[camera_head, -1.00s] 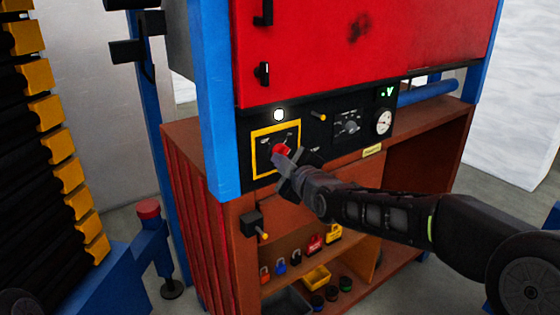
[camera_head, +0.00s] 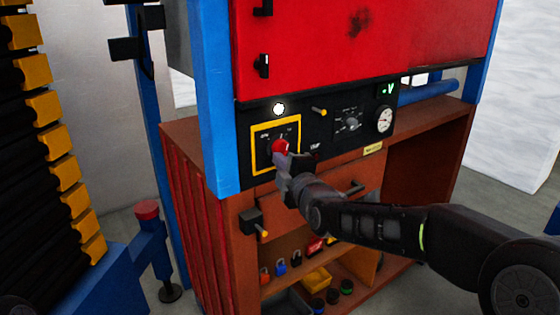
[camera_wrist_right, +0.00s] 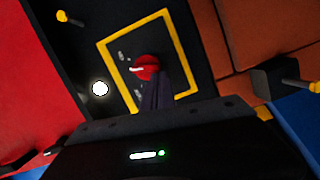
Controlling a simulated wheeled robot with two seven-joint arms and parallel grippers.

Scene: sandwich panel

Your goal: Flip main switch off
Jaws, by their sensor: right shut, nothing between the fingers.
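The main switch (camera_head: 279,146) is a red knob inside a yellow square frame on the black control panel. It also shows in the right wrist view (camera_wrist_right: 146,66), with a white mark on it. My right gripper (camera_head: 283,163) is shut and empty. Its fingertips are at the lower side of the red knob and hide part of it; in the right wrist view the shut fingers (camera_wrist_right: 157,92) reach the knob's edge. I cannot tell whether they touch. The switch's labels are too small to read. My left gripper is not in view.
A white lamp (camera_head: 278,109) is lit above the switch. A yellow-tipped lever (camera_head: 318,111), a dial (camera_head: 351,122) and a round gauge (camera_head: 385,120) sit to the right. A drawer handle (camera_head: 352,188) and a second lever (camera_head: 262,233) project below the panel.

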